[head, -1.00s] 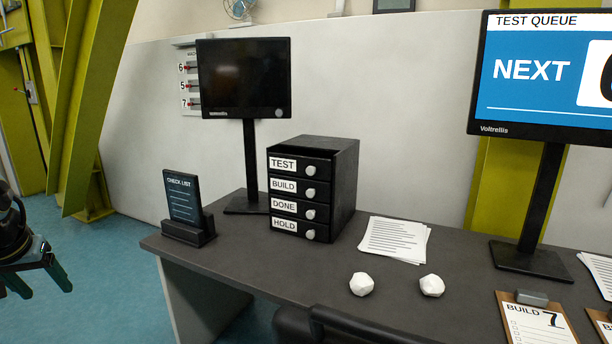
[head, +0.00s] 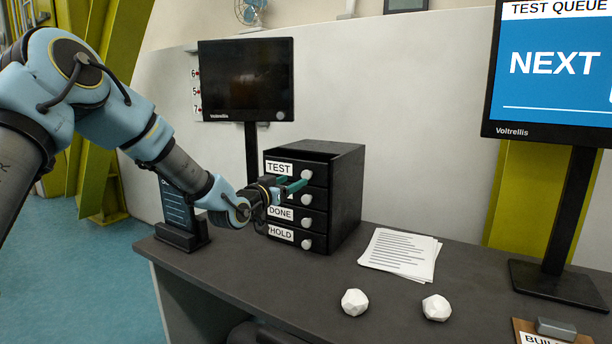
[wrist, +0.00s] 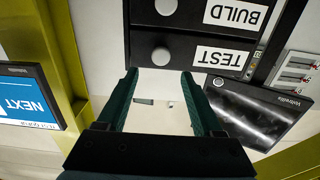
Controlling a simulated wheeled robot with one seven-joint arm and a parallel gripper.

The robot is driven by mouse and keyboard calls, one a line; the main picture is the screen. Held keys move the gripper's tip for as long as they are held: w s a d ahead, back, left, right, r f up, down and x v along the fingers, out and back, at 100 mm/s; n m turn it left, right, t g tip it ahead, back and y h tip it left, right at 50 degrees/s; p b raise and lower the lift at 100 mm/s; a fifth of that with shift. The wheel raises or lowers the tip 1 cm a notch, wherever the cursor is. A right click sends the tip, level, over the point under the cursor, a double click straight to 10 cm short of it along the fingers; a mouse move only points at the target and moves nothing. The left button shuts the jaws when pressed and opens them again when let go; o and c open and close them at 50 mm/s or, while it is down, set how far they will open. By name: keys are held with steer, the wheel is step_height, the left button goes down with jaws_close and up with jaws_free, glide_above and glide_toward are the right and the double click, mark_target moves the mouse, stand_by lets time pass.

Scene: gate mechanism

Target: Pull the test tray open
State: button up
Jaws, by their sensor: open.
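The test tray (head: 279,167) is the top drawer of a black four-drawer unit (head: 345,200) and looks flush with it. Its white round knob (head: 306,174) shows just above my gripper (head: 297,185) in the head view. My gripper hides most of the BUILD drawer's front. In the upside-down wrist view, the test tray (wrist: 185,48) with its knob (wrist: 161,56) is ahead of my open gripper (wrist: 160,75). The knob lines up with the gap between the fingertips, just beyond them. I cannot tell the exact distance; nothing is held.
A dark monitor (head: 246,80) stands behind the unit and a checklist stand (head: 180,215) to its left. Papers (head: 398,252) and two white faceted lumps (head: 355,302) lie to the right. The desk (head: 290,290) is mostly clear in front.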

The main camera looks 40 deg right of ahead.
mark_target(305, 175)
steer(key=p+x, duration=0.1)
steer(key=x, duration=0.6)
steer(key=shift+w+d+p, duration=0.15)
steer(key=shift+d+p, duration=0.2)
jaws_close()
stand_by(1.0)
